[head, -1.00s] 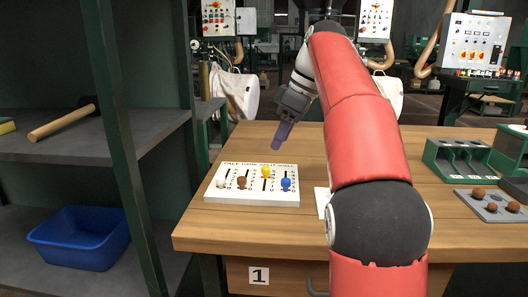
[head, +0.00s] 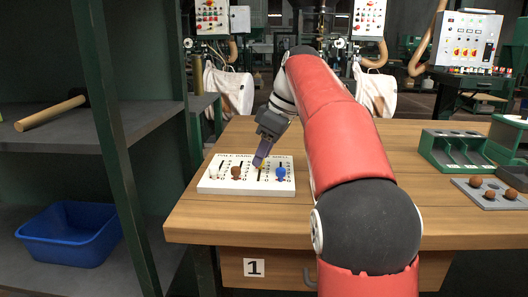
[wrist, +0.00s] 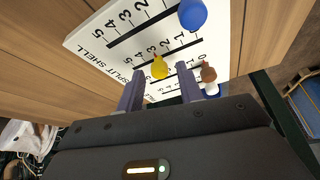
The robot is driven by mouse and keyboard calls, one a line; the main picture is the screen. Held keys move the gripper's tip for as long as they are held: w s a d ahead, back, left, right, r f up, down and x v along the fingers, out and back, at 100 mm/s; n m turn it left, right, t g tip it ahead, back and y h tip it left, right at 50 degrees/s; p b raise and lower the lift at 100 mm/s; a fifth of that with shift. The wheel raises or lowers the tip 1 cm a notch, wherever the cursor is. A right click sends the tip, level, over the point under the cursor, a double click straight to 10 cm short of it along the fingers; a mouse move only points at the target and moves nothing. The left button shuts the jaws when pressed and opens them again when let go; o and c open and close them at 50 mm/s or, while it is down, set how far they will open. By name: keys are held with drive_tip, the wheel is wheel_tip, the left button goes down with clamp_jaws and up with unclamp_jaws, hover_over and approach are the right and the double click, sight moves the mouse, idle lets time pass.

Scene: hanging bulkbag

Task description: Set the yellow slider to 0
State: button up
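A white slider board (head: 215,187) lies on the workbench, with white, brown, yellow and blue knobs in numbered slots. The yellow knob (wrist: 160,68) is partway along its slot in the wrist view, away from both ends. Its exact number is hard to read. In the head view the yellow knob is mostly hidden by my gripper (head: 259,163), which is right over it. In the wrist view my gripper (wrist: 159,88) is open, its two fingers apart, with the yellow knob showing between and just beyond the tips. I cannot tell whether a finger touches it.
The blue knob (wrist: 193,14) is on one side of the yellow knob and the brown knob (wrist: 208,73) on the other, close to one finger. A green rack (head: 455,150) and a grey plate with brown balls (head: 488,199) stand at the right. The bench middle is clear.

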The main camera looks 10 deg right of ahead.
sight(254, 180)
clamp_jaws()
drive_tip(key=s, duration=0.1)
drive_tip(key=s+a+b, duration=0.1)
drive_tip(key=s, duration=0.1)
drive_tip(key=s+b, duration=0.1)
drive_tip(key=s, duration=0.1)
drive_tip(key=shift+s+a, duration=0.25)
drive_tip(key=shift+a, duration=0.15)
drive_tip(key=shift+o, duration=0.9)
unclamp_jaws()
drive_tip(key=shift+s, duration=0.1)
drive_tip(key=p+v, duration=0.2)
drive_tip(key=v, duration=0.6)
drive_tip(key=shift+p, duration=0.4)
drive_tip(key=shift+f, duration=0.1)
